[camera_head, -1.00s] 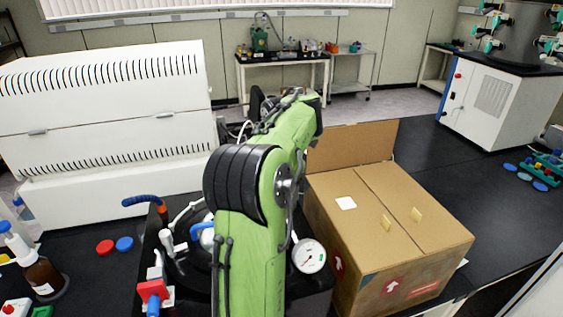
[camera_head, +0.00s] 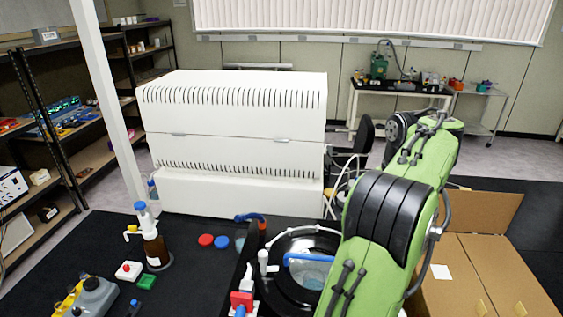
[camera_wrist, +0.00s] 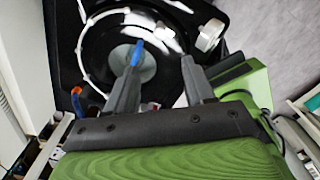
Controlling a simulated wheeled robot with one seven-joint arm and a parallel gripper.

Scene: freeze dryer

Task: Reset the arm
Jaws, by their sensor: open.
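My gripper (camera_wrist: 162,75) is open in the wrist view, its two dark fingers apart with nothing held between them. Beyond the fingers is the round black top of an apparatus with a pale centre and a blue handle (camera_wrist: 137,53). In the head view my green arm is raised at the right, and its gripper end is hidden. The apparatus (camera_head: 275,262), a black round vessel with a blue handle (camera_head: 308,258), stands partly behind my arm.
An open cardboard box (camera_head: 500,270) stands right of my arm. A white vented machine (camera_head: 230,140) is behind the bench.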

